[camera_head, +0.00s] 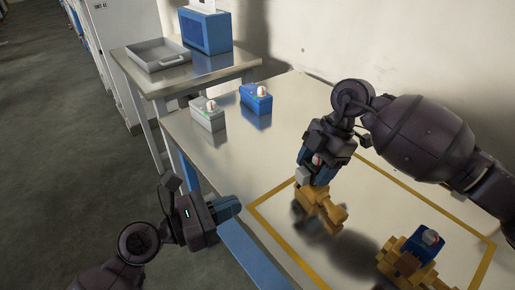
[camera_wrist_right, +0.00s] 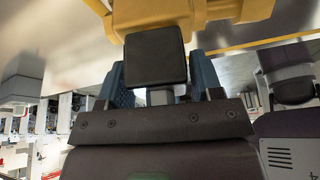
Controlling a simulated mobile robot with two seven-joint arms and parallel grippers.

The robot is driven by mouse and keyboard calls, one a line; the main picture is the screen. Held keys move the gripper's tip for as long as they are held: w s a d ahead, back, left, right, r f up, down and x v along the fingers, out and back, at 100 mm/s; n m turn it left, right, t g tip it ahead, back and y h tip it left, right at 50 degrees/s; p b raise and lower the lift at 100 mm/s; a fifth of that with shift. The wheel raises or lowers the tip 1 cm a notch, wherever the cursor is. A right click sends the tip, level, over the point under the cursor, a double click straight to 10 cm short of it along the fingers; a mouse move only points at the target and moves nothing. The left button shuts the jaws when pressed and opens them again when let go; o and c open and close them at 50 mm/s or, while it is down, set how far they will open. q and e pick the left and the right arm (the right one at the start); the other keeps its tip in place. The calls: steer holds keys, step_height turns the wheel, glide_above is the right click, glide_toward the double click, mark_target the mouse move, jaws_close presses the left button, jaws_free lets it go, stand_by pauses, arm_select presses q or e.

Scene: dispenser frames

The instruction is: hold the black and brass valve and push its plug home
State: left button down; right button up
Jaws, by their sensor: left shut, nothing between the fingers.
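The black and brass valve (camera_head: 322,206) is in my right gripper (camera_head: 315,174), inside the yellow-outlined area of the table. It seems to be above the table, with a dark shadow below. In the right wrist view its black block (camera_wrist_right: 155,57) sits between the two blue fingers (camera_wrist_right: 162,88), with the brass body (camera_wrist_right: 185,14) beyond. A small red and white knob (camera_head: 317,160) shows by the fingers. How far the plug sits in cannot be told. My left gripper (camera_head: 232,207) is shut and empty over the table's front edge, left of the valve and apart from it.
A blue and brass valve (camera_head: 410,259) lies at the front right. A grey box (camera_head: 207,117) and a blue box (camera_head: 256,102), each with a red-white knob, stand at the back. A side table holds a grey tray (camera_head: 158,57) and a blue bin (camera_head: 205,33). The table's middle is clear.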

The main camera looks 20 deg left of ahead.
steer(key=o, duration=0.3)
steer(key=shift+r, duration=0.1)
